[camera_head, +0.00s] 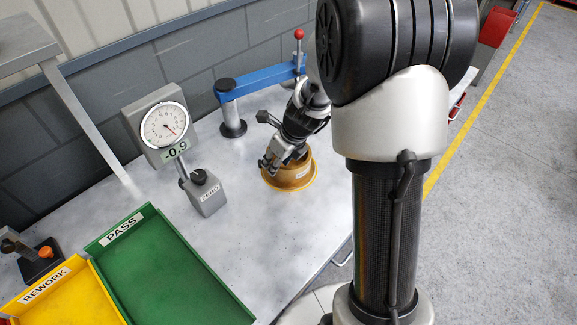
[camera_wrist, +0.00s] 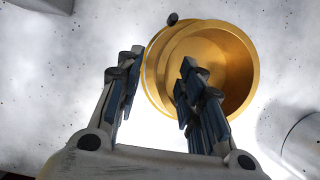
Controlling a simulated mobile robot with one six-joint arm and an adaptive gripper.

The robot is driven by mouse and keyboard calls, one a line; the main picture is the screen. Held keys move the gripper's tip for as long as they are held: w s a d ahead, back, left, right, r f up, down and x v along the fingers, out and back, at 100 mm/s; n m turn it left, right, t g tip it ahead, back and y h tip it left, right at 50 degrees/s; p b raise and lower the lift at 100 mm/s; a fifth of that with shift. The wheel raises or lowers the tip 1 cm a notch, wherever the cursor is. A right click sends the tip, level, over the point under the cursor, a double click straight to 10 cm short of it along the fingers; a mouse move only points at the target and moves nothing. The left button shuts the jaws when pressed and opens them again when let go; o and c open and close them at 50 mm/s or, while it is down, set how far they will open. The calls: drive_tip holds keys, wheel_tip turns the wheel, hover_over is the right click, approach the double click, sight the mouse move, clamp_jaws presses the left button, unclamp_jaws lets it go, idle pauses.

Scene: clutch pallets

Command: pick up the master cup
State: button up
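The master cup (camera_head: 289,181) is a round golden cup with a pale label, standing on the grey bench. In the wrist view the cup (camera_wrist: 229,62) shows its open mouth and a wide flange.
A dial gauge (camera_head: 163,124) reading -0.9 stands left of the cup, on a grey ZERO block (camera_head: 206,193). A blue arm fixture (camera_head: 257,80) stands behind. The green PASS tray (camera_head: 160,262) and yellow REWORK tray (camera_head: 68,296) are at front left. Bench between is clear.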

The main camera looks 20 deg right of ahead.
sight(275, 178)
drive_tip(key=b+x, duration=0.2)
drive_tip(key=x, duration=0.1)
drive_tip(key=b+x, duration=0.1)
drive_tip(key=x, duration=0.1)
drive_tip(key=shift+s+d+f, duration=0.1)
drive_tip(key=shift+d+f, duration=0.15)
drive_tip(key=shift+f, duration=0.05)
drive_tip(key=shift+r, duration=0.1)
drive_tip(key=shift+c, duration=0.4)
clamp_jaws()
drive_tip(key=shift+r, duration=0.1)
idle(0.4)
